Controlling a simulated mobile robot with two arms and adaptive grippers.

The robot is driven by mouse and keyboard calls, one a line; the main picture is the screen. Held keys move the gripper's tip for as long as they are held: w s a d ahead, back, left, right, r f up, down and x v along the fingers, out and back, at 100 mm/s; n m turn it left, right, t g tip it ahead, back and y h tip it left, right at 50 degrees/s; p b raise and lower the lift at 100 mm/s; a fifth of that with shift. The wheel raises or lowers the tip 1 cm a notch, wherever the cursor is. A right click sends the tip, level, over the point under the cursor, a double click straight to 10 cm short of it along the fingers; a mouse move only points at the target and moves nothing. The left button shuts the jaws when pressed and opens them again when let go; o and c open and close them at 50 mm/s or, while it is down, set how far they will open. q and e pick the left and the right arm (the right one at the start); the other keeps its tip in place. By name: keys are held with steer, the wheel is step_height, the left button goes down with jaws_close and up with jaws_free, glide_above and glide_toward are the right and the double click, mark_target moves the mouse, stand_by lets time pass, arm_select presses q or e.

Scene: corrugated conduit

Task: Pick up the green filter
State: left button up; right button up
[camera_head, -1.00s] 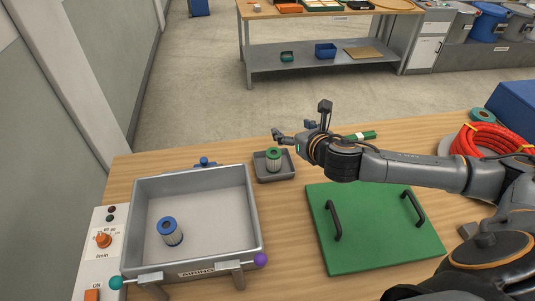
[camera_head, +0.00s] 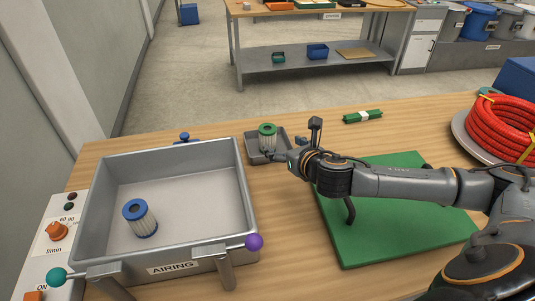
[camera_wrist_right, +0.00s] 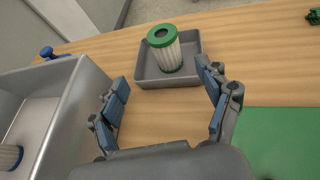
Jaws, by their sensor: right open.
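The green filter (camera_head: 267,137), a pleated white cylinder with green end caps, stands upright in a small grey tray (camera_head: 252,152) behind the right gripper. In the right wrist view the green filter (camera_wrist_right: 165,50) stands beyond the fingertips, inside the small tray (camera_wrist_right: 150,80). My right gripper (camera_head: 290,150) is open and empty, just in front and to the right of the tray in the head view. Its spread fingers show in the right wrist view (camera_wrist_right: 165,83), with bare table between them. My left gripper is not in view.
A large grey bin marked AIRING (camera_head: 190,180) stands at the left with a blue-capped filter (camera_head: 140,217) inside. A red hose coil (camera_head: 500,128) is at the right.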

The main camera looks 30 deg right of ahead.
mark_target(269, 138)
steer(key=x, duration=0.8)
steer(key=shift+w+f, duration=0.1)
steer(key=shift+f, duration=0.25)
steer(key=shift+d+x, duration=0.15)
steer(key=shift+x, duration=1.25)
steer(key=shift+d+x, duration=0.15)
steer(key=shift+x, duration=1.25)
steer(key=shift+r, duration=0.15)
steer(key=shift+c, duration=0.5)
steer(key=c, duration=1.1)
steer(key=shift+c, duration=0.4)
steer(key=shift+r, duration=0.15)
